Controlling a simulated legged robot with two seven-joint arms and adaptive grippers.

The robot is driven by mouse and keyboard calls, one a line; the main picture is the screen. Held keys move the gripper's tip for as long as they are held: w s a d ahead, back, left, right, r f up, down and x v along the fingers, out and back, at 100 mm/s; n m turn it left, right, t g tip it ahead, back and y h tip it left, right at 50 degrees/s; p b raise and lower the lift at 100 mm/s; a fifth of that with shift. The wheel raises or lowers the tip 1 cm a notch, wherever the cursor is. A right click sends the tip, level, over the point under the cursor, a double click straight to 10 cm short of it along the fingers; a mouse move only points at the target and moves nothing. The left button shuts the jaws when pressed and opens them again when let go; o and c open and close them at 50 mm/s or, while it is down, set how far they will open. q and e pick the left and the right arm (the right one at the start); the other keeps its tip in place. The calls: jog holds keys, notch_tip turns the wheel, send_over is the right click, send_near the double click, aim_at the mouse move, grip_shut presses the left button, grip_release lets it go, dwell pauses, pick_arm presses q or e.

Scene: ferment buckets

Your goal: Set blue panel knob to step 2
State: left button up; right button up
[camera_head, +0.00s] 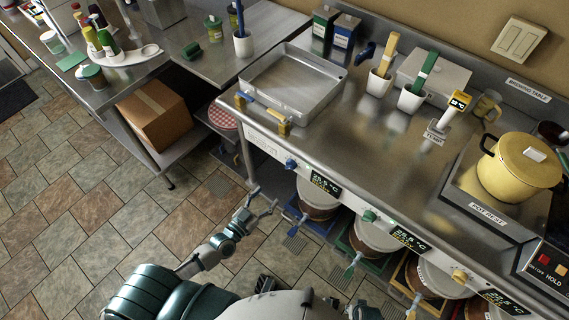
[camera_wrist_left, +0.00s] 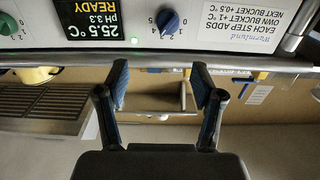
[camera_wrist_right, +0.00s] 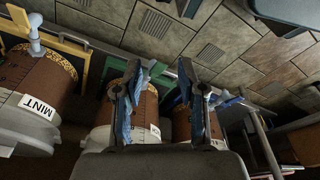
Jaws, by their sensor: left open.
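The blue panel knob (camera_head: 291,164) sits on the front panel of the steel table, left of a 25.5 °C display. It also shows upside down in the left wrist view (camera_wrist_left: 168,21), beside small scale digits; I cannot tell its exact setting. My left gripper (camera_head: 263,201) is open and empty, in front of and below the knob and apart from it. In the left wrist view its fingertips (camera_wrist_left: 160,80) are spread below the knob in the picture. My right gripper (camera_wrist_right: 160,78) is open above the buckets, its blue-padded fingers apart.
A green knob (camera_head: 369,215) and a yellow knob (camera_head: 460,275) sit farther along the panel. A rail (camera_wrist_left: 255,62) runs along the panel's edge. Lidded buckets (camera_head: 318,196) stand below. A metal tray (camera_head: 291,82) and a yellow pot (camera_head: 519,167) stand on top.

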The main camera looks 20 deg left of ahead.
pick_arm(q)
send_near(287, 167)
jog(key=d, duration=0.2)
jog(key=b+x, duration=0.1)
jog(key=x, duration=0.8)
jog(key=shift+w+r, duration=0.15)
jog(key=shift+w, duration=0.1)
jog(key=shift+a, duration=0.2)
jog(key=shift+c, duration=0.4)
jog(key=shift+a, duration=0.95)
jog(key=c, duration=1.1)
jog(key=shift+o, duration=0.2)
jog(key=shift+d+r, duration=0.1)
jog(key=shift+d, duration=0.45)
jog(key=shift+a, duration=0.15)
pick_arm(e)
jog(key=r, duration=0.1)
jog(key=w+a+r, duration=0.1)
jog(key=shift+r, duration=0.3)
